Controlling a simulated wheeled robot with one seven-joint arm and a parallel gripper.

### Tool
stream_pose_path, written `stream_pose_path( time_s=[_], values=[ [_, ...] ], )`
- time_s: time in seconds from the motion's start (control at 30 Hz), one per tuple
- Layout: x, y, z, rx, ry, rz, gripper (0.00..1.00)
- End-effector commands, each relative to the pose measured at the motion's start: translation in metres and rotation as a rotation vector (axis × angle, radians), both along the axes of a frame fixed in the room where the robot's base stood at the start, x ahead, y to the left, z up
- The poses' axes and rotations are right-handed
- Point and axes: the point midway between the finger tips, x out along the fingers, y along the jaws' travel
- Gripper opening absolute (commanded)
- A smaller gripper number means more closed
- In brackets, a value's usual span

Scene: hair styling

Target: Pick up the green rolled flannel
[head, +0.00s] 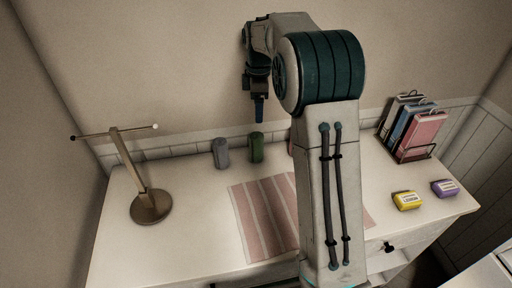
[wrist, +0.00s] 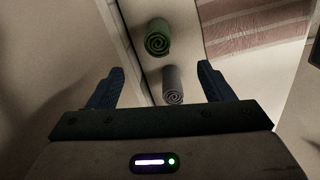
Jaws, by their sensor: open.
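The green rolled flannel (head: 256,147) stands upright near the back edge of the white table, just right of a grey rolled flannel (head: 221,153). In the wrist view the green roll (wrist: 158,38) shows its spiral end, with the grey roll (wrist: 173,85) nearer to the fingers. My gripper (head: 259,108) is above the back of the table, over the green roll in the head view. In the wrist view my gripper (wrist: 161,88) has its two blue fingers spread wide, with nothing held between them.
A pink striped cloth (head: 262,215) lies mid-table. A wooden stand with a crossbar (head: 150,205) is at left. A pink item (head: 291,148) is mostly hidden behind my arm. The wall is close behind.

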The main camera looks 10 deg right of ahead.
Motion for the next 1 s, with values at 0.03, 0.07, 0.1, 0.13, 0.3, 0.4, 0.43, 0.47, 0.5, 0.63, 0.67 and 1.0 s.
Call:
stream_pose_path(
  time_s=[0.03,0.07,0.1,0.13,0.3,0.4,0.43,0.47,0.5,0.63,0.67,1.0],
  values=[
    [0.006,0.0,-0.005,0.0,0.005,0.027,0.74],
    [0.009,0.0,-0.006,-0.001,0.007,0.041,0.74],
    [0.011,0.0,-0.008,-0.001,0.01,0.055,0.74],
    [0.012,0.0,-0.01,-0.001,0.011,0.063,0.74],
    [0.014,0.0,-0.032,-0.001,0.018,0.077,0.74],
    [0.013,0.0,-0.052,-0.001,0.017,0.076,0.74],
    [0.013,0.0,-0.058,-0.002,0.018,0.076,0.74],
    [0.013,0.0,-0.064,-0.002,0.017,0.076,0.74],
    [0.012,0.0,-0.071,-0.002,0.017,0.076,0.74],
    [0.013,0.0,-0.089,-0.001,0.015,0.075,0.74],
    [0.013,0.0,-0.091,-0.001,0.015,0.075,0.74],
    [0.005,0.003,-0.125,-0.002,0.016,0.074,0.74]
  ],
)
